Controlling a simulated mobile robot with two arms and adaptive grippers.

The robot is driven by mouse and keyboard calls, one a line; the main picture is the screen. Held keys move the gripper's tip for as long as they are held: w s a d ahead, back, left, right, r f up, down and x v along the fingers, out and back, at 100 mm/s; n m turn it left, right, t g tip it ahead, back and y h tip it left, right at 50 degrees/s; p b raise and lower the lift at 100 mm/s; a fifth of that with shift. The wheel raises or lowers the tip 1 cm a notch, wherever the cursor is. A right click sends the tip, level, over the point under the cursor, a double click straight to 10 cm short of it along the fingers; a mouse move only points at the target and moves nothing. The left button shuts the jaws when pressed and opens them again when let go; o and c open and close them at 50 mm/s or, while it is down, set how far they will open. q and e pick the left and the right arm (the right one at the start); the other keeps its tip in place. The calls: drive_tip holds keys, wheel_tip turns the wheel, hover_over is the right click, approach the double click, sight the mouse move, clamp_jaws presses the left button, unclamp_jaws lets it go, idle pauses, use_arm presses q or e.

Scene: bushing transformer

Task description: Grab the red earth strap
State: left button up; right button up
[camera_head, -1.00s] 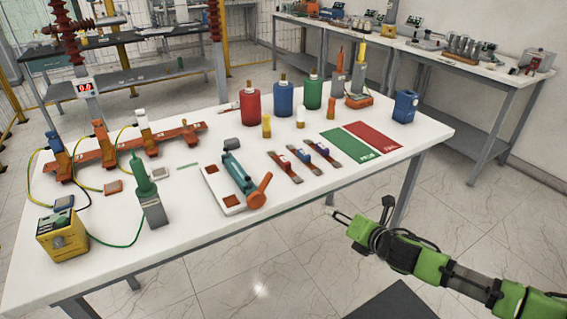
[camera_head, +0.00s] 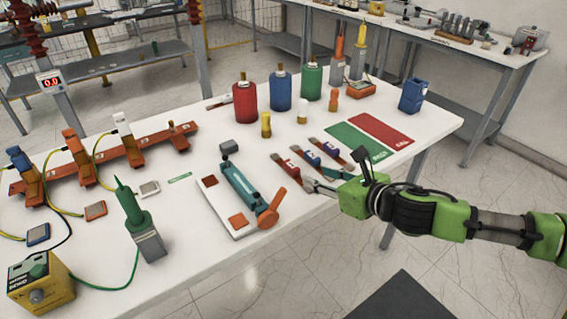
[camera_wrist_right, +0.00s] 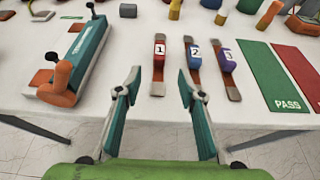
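The red earth strap (camera_head: 290,166), a copper-coloured strip with a red middle block, lies flat on the white table's near side. In the right wrist view its block (camera_wrist_right: 160,47) carries a "1". Two similar straps with bluish blocks lie to its right: strap 2 (camera_wrist_right: 194,57) and strap 3 (camera_wrist_right: 226,61). My right gripper (camera_head: 318,181) is at the table's near edge, close to the straps' near ends. In the right wrist view the gripper (camera_wrist_right: 159,76) has its fingers wide apart, with the red strap ahead between them and nothing held. My left gripper is out of view.
A teal tool with an orange handle (camera_head: 240,190) lies on a white plate left of the straps. Green (camera_head: 358,141) and red (camera_head: 381,128) mats lie to the right. Red, blue and green bottles stand behind.

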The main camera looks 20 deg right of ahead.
sight(294, 167)
drive_tip(key=shift+w+a+f, duration=0.1)
drive_tip(key=shift+w+a, duration=0.1)
drive_tip(key=shift+w, duration=0.25)
drive_tip(key=x, duration=0.2)
drive_tip(key=shift+w+a+f, duration=0.1)
drive_tip(key=shift+w, duration=0.2)
drive_tip(key=x, duration=0.3)
drive_tip(key=shift+w+f+p, duration=0.25)
drive_tip(key=shift+p, duration=0.05)
drive_tip(key=shift+w+a, duration=0.1)
drive_tip(key=shift+w+a+f, duration=0.15)
drive_tip(key=shift+w+a, duration=0.05)
drive_tip(key=shift+w, duration=0.3)
drive_tip(key=x, duration=0.3)
drive_tip(key=shift+w+a+f+p, duration=0.1)
drive_tip(key=shift+w+p, duration=0.05)
drive_tip(key=shift+p, duration=0.2)
drive_tip(key=shift+w+f, duration=0.1)
drive_tip(key=shift+w, duration=0.15)
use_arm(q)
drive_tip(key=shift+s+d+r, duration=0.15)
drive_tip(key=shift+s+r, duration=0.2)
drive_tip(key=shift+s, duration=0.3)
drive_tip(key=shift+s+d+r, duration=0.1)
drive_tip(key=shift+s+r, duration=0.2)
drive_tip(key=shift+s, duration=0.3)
use_arm(e)
clamp_jaws()
